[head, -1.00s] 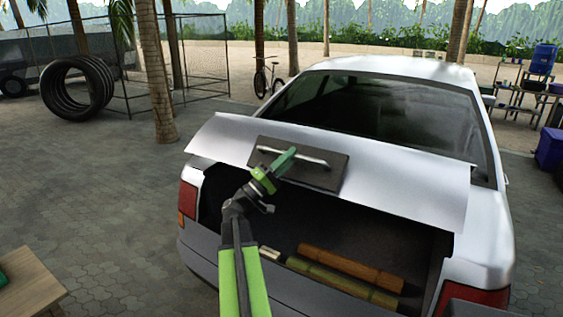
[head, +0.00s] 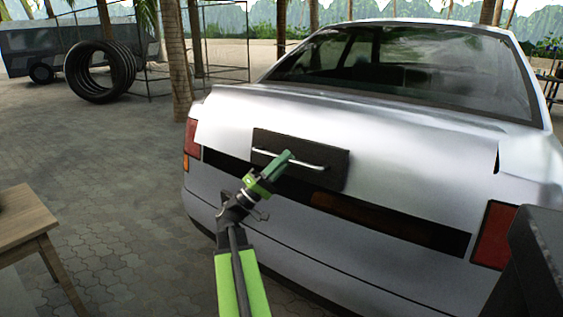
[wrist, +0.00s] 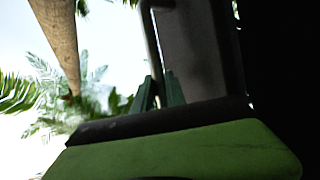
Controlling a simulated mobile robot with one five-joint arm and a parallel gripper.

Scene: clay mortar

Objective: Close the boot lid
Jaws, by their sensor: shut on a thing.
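The silver car's boot lid (head: 400,150) is nearly down, with a dark gap (head: 400,226) along its lower edge. Through the gap a brown strip of the load (head: 345,206) shows; the rest of the boot inside is hidden. A dark plate (head: 325,172) with a pale bar handle (head: 290,160) is on the lid. My green gripper (head: 281,163) is at the handle's middle, shut on it. In the wrist view the gripper's fingers (wrist: 160,92) are close to the handle bar (wrist: 152,45), beside the dark plate (wrist: 205,50).
A wooden table (head: 28,218) stands at the left. A dark box-like shape (head: 535,262) is at the lower right. Stacked tyres (head: 98,70) and palm trunks (head: 178,62) stand behind on the left. Paved ground (head: 120,190) is clear left of the car.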

